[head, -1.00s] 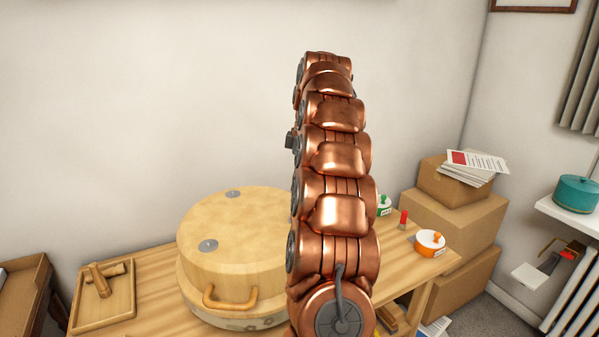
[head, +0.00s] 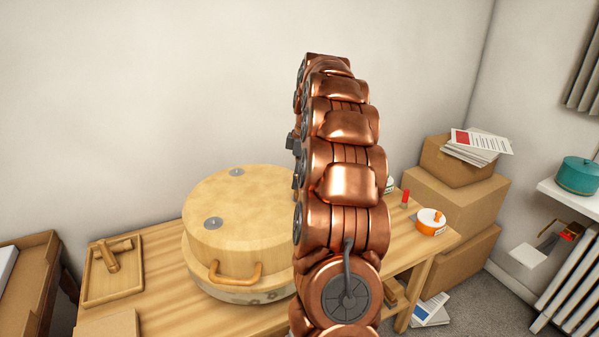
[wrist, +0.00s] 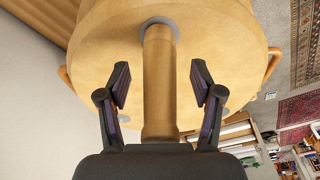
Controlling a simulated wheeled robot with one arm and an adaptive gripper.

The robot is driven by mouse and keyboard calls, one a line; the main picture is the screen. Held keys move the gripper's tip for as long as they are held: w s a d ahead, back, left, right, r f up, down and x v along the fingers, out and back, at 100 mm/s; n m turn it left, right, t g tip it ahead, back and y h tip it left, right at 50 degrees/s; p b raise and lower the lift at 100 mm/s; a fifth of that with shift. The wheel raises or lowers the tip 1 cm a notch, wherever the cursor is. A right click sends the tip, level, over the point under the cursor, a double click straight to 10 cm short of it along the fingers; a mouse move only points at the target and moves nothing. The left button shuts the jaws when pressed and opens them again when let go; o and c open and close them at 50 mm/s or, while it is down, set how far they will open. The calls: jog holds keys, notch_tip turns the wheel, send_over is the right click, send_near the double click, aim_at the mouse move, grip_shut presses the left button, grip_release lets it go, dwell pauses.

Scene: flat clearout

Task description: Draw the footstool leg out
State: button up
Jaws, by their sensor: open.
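The round, light wooden footstool (head: 235,205) lies with its underside up on the wooden table, two grey metal discs showing on top. In the wrist view its leg (wrist: 158,90), a brown wooden post, stands from a grey metal socket (wrist: 160,25) on the underside (wrist: 110,40). My gripper (wrist: 159,82) is open, with one dark finger on each side of the leg. A gap shows between each finger and the leg. In the head view my arm hides the leg and the gripper.
A wooden tray (head: 85,297) with turned wooden pieces (head: 113,252) sits on the table (head: 165,285) left of the footstool. An orange pot (head: 431,222) and a red object (head: 405,198) stand at the table's right end. Cardboard boxes (head: 450,205) are stacked beyond it.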

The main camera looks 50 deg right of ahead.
grip_shut()
dwell(0.9)
